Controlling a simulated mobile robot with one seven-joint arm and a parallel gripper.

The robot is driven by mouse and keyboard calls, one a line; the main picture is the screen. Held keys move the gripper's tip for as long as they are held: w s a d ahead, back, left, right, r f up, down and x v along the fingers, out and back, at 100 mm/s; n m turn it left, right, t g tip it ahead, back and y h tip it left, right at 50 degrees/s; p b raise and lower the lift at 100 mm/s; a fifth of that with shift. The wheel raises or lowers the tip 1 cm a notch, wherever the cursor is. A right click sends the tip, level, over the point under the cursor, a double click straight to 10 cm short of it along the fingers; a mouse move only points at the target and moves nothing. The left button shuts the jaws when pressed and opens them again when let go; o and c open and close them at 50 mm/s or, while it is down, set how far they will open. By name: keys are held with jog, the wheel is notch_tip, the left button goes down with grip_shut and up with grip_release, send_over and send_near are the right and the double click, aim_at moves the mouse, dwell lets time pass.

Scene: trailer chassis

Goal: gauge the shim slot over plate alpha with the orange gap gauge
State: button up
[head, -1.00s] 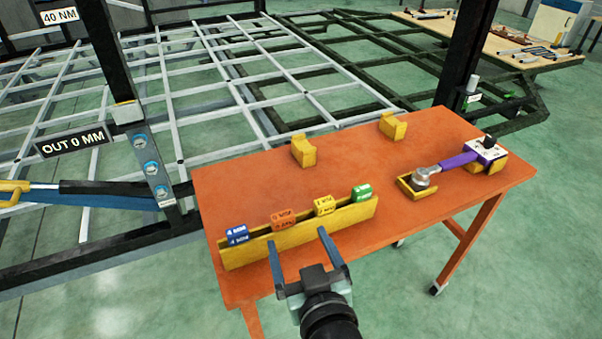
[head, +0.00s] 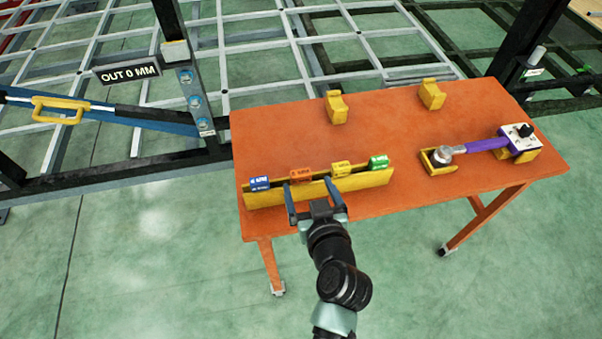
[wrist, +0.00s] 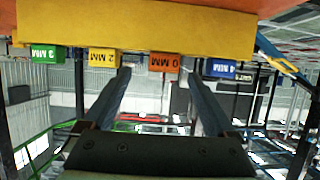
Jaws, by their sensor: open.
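The orange gap gauge (head: 301,174) stands in a yellow rack (head: 350,185) on the orange table, between a blue gauge (head: 259,184) and a yellow one (head: 341,168). My gripper (head: 309,186) is open and empty at the rack's front side. In the wrist view the orange gauge (wrist: 164,63) appears between the two fingers (wrist: 155,76), nearer the right one. I cannot tell the remaining distance. A grey plate with blue bolts (head: 194,103) is on the dark post left of the table. No label shows whether it is plate alpha, and no slot is clearly visible.
A green gauge (head: 379,163) is at the rack's right end. A purple-handled tool (head: 482,145) lies in yellow holders at the table's right. Two yellow blocks (head: 337,107) stand at the back. An "OUT 0 MM" sign (head: 127,73) is near the post. The table's middle is clear.

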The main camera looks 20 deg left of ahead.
aim_at(302, 177)
jog(key=shift+a+p+x, duration=0.15)
jog(key=shift+p+x, duration=0.1)
jog(key=shift+x, duration=1.2)
jog(key=shift+a+p+x, duration=0.15)
jog(key=shift+p+x, duration=0.05)
jog(key=shift+x, duration=1.2)
jog(key=shift+s, duration=0.15)
jog(key=c, duration=1.4)
jog(key=shift+r, duration=0.1)
jog(key=shift+c, duration=0.2)
